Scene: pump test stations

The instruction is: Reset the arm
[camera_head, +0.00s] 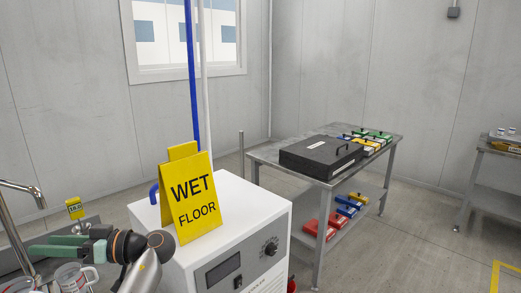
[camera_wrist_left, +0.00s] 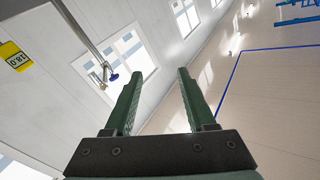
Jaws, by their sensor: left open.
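My left arm comes in at the lower left of the head view. Its gripper (camera_head: 48,246) has green fingers that point left. In the left wrist view the two green fingers (camera_wrist_left: 157,72) stand apart with nothing between them. My right gripper is in neither view.
A yellow wet floor sign (camera_head: 193,200) stands on a white machine (camera_head: 240,235) right beside my left arm. A metal table (camera_head: 325,184) with a black case (camera_head: 320,155) stands further back.

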